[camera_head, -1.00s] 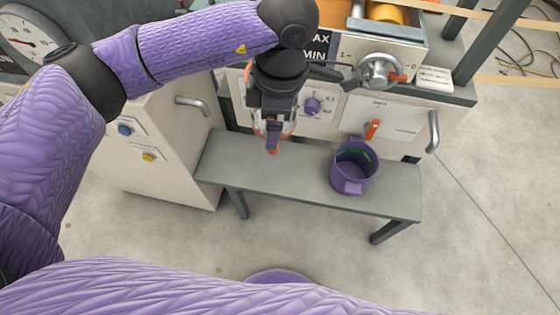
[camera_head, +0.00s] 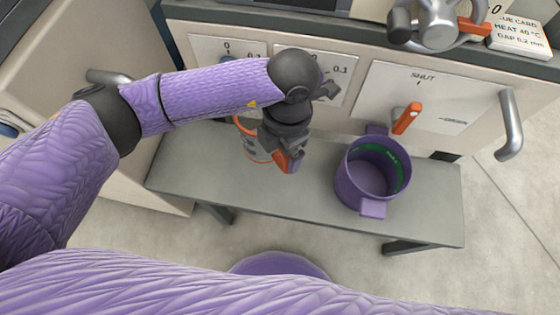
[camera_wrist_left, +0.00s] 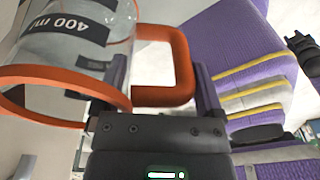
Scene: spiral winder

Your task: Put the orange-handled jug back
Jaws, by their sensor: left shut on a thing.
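My left gripper (camera_head: 285,165) is shut on the orange handle (camera_wrist_left: 183,65) of a clear jug. My right gripper is not identifiable in either view.
Behind the bench is a machine front with dial panels, an orange lever (camera_head: 407,118) marked SHUT, and a metal handle (camera_head: 510,125). A valve-like fitting (camera_head: 435,22) and a white card (camera_head: 522,35) sit above. The bench between jug and pot is clear.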

